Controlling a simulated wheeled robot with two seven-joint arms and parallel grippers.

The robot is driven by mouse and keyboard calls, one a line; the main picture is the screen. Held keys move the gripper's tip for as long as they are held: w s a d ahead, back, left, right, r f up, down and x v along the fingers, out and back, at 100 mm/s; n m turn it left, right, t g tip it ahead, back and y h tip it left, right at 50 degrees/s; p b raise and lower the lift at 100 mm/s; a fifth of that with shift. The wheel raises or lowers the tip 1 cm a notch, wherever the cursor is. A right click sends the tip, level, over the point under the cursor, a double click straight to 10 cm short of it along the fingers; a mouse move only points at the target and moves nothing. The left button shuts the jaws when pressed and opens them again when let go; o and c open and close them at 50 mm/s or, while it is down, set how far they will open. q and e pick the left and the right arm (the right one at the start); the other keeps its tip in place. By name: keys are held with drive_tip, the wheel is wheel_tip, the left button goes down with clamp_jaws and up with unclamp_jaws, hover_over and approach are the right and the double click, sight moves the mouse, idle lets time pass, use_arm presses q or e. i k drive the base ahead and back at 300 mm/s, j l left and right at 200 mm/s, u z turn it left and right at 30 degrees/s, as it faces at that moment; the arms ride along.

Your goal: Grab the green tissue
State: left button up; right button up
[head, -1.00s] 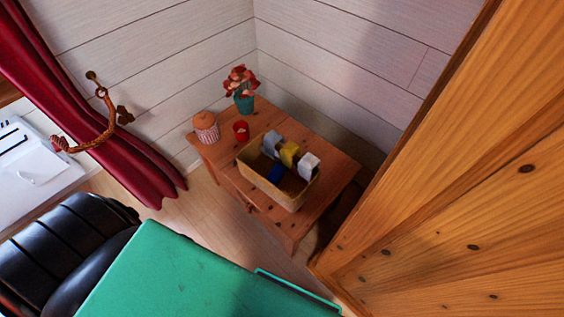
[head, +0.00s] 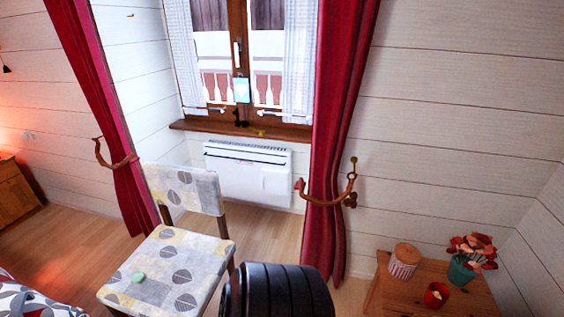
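A small pale green item (head: 138,277) lies on the seat of the patterned chair (head: 178,262); it is too small to tell whether it is a tissue. A pale turquoise square item (head: 242,90) shows at the window, above the sill; I cannot tell what it is. Neither of my grippers is in view. A black ribbed part, apparently mine, stands at the bottom centre and hides some floor behind it.
A wooden side table (head: 405,292) at lower right bears a striped lidded pot (head: 404,262), a red cup (head: 436,295) and a potted red flower (head: 470,258). A white heater (head: 248,174) is under the windowsill (head: 200,126). Red curtains (head: 338,130) flank the window. Floor shows between chair and heater.

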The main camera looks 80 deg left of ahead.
sight(136, 277)
drive_tip(key=u, duration=4.1)
drive_tip(key=i+j, duration=0.95)
drive_tip(key=i+j+z, duration=0.15)
drive_tip(key=z, duration=1.55)
